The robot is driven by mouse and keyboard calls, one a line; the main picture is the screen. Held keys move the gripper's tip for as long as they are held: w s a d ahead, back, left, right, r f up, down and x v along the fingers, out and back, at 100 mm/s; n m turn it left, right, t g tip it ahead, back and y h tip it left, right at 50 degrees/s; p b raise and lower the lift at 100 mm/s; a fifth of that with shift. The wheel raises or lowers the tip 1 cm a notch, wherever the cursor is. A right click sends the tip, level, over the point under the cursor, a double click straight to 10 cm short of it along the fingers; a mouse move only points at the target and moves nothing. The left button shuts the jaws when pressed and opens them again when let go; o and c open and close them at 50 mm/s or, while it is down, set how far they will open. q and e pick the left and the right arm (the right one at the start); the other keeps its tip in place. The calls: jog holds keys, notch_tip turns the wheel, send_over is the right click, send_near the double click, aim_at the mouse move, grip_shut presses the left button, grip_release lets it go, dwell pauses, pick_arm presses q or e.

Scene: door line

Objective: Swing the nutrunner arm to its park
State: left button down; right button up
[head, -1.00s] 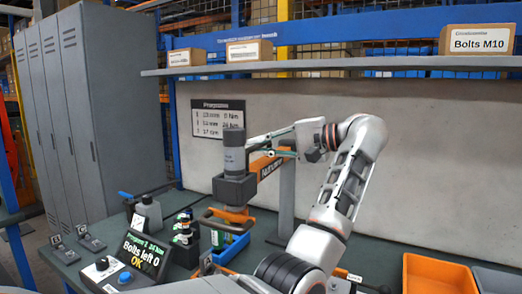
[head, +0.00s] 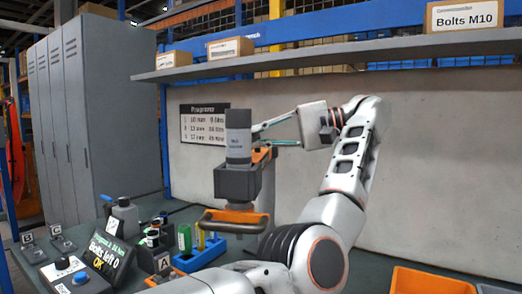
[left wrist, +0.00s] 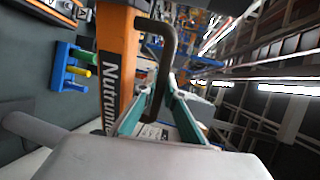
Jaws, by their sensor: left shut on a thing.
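My left gripper (head: 262,135) reaches in from the right of the nutrunner. Its teal fingers (left wrist: 158,88) are shut on the dark handle. My right gripper is out of view. I cannot identify the park.
A display (head: 105,255) reads "Bolts left 0 OK". An orange bin (head: 430,281) is at the front right. A shelf (head: 340,57) with boxes runs above; grey lockers (head: 105,105) stand left.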

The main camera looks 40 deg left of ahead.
pick_arm(q)
jog(key=shift+w+d, duration=0.15)
jog(key=shift+d, duration=0.05)
jog(key=shift+r, duration=0.15)
dwell(0.3)
